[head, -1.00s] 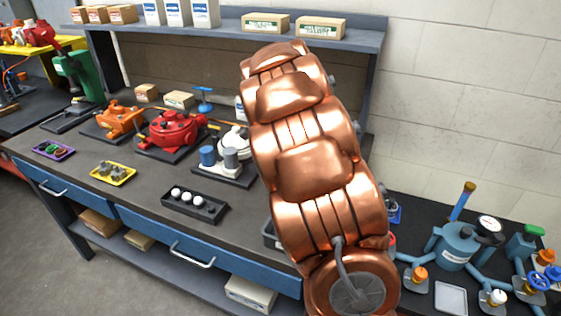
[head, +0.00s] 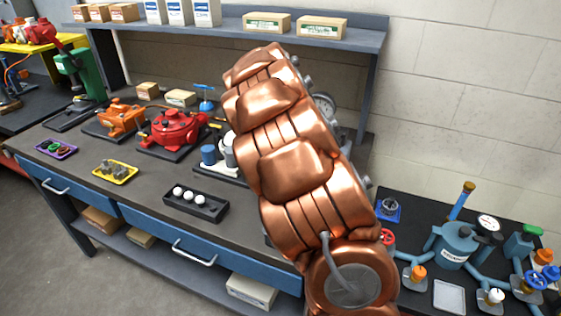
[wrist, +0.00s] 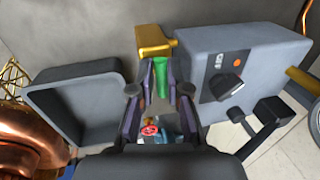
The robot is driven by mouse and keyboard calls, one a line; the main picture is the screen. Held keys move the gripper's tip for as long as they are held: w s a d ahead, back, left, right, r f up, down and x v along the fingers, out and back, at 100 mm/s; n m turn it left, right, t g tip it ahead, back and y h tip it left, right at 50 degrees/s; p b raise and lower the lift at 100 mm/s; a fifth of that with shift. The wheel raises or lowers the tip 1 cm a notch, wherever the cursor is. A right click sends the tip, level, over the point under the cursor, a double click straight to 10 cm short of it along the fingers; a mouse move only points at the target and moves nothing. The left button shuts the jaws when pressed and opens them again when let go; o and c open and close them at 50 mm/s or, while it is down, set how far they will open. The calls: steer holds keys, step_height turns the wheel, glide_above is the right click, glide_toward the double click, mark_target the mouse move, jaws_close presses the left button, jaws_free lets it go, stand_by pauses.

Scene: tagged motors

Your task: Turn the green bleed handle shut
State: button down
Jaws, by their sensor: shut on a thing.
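The green bleed handle (wrist: 161,84) shows in the wrist view as a bright green piece standing between the fingers, just below a brass fitting (wrist: 155,40). My gripper (wrist: 160,68) is shut on it, with one dark finger on each side. Much of the handle is hidden by the fingers. In the head view my copper arm covers the place, so neither the gripper nor this handle can be made out there. The handle's exact angle is hard to tell.
In the wrist view a grey box (wrist: 255,65) with a black knob stands close right, and an open grey bin (wrist: 75,100) close left. In the head view, a red pump (head: 172,130) and a black tray (head: 196,204) are on the bench. A blue vessel (head: 455,245) stands at right.

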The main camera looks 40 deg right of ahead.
steer(key=c, duration=1.2)
jaws_free()
steer(key=r, duration=0.4)
steer(key=a+r, duration=0.1)
steer(key=r, duration=0.3)
steer(key=s+a+r, duration=0.1)
steer(key=r, duration=0.2)
steer(key=shift+r, duration=0.4)
steer(key=shift+s, duration=0.1)
